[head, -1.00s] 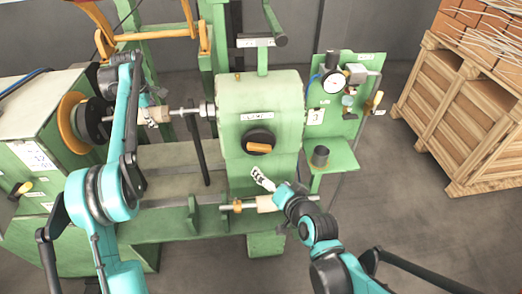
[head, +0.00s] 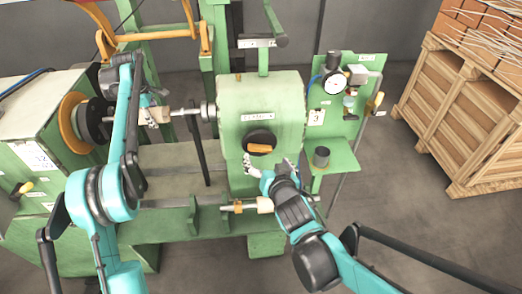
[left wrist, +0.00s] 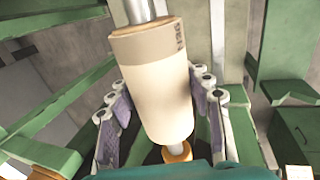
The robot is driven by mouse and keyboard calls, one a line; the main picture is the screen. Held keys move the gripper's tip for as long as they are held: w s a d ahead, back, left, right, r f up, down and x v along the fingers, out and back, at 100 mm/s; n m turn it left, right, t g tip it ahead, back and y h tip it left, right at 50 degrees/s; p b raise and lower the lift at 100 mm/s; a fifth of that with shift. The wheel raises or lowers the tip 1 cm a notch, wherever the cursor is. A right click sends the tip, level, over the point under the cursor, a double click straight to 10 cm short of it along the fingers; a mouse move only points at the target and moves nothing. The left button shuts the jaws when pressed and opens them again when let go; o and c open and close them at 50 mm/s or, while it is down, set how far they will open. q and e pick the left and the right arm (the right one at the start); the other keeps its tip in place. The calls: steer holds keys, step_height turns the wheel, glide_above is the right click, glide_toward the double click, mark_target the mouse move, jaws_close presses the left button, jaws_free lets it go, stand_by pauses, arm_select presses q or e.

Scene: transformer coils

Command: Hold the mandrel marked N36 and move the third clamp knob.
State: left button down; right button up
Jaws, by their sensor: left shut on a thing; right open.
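The mandrel marked N36, a cream cylinder (left wrist: 152,85) with a grey-brown band at one end, sits on a metal shaft. My left gripper (left wrist: 162,115) has a finger on each side of it and is shut on it. In the head view the mandrel (head: 155,115) is partly hidden by that gripper (head: 148,100). A black round knob with an orange bar (head: 259,147) is on the front of the green housing (head: 285,105). My right gripper (head: 268,165) is open just below this knob, its fingers spread near the knob's lower edge; contact cannot be told.
A second cream cylinder (head: 265,204) is on a lower rod, partly beside my right arm. A green panel (head: 345,115) with a gauge (head: 334,83), a card marked 3 (head: 316,117) and a dark cup (head: 321,157) stands right of the housing. Wooden crates (head: 460,110) are at far right.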

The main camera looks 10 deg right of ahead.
mark_target(261, 150)
steer(key=shift+x, duration=3.9)
steer(key=c, duration=1.2)
